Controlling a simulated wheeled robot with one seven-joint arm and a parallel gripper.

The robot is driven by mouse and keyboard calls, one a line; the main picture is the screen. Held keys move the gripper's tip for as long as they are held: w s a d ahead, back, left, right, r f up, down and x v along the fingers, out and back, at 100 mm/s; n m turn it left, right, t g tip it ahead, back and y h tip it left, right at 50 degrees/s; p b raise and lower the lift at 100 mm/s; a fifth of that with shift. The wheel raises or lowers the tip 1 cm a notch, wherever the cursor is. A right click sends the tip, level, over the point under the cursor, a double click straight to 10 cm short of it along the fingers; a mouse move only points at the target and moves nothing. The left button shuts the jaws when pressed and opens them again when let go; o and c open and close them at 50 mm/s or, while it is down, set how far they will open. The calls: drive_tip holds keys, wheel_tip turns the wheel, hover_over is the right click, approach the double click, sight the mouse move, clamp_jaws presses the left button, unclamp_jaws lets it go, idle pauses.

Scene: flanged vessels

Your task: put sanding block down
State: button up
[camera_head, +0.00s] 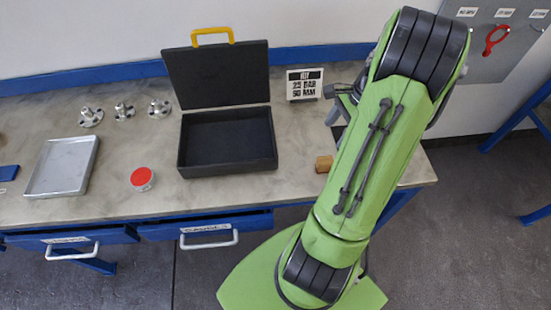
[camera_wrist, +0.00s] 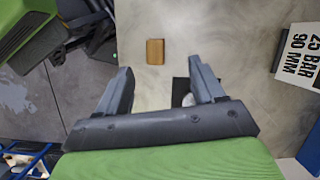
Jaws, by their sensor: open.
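The sanding block, a small tan-brown block (camera_head: 324,163), rests on the workbench near its front right, just left of my green arm. It also shows in the wrist view (camera_wrist: 155,51), flat on the bench, beyond the fingertips and apart from them. My gripper (camera_wrist: 159,66) is open, with nothing held between its fingers. In the head view the gripper is mostly hidden behind my arm, near the right end of the bench. A dark patch with a pale part (camera_wrist: 182,93) shows between the fingers in the wrist view, partly hidden; I cannot tell what it is.
An open black case (camera_head: 228,170) stands left of the block. A sign (camera_head: 305,85) reading 25 BAR 90 MM stands behind. Further left are a red-topped round item (camera_head: 142,178), a metal tray (camera_head: 62,167) and flanged fittings (camera_head: 124,111). Two drawers (camera_head: 206,227) stand slightly open.

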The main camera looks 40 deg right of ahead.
drive_tip(key=w+a+r+n+h, duration=0.2)
drive_tip(key=a+r+n, duration=0.35)
drive_tip(key=a, duration=0.35)
drive_tip(key=w+a+r+n+h, duration=0.1)
drive_tip(key=w+a+r+n, duration=0.1)
drive_tip(key=a+r+n, duration=0.5)
drive_tip(key=s+a+r+n+t, duration=0.2)
drive_tip(key=s+a+n+t, duration=0.1)
drive_tip(key=s+a+n, duration=0.6)
drive_tip(key=a, duration=0.3)
drive_tip(key=shift+s+a+r+t, duration=0.15)
drive_tip(key=shift+a+r+t, duration=0.05)
drive_tip(key=shift+r+t, duration=0.2)
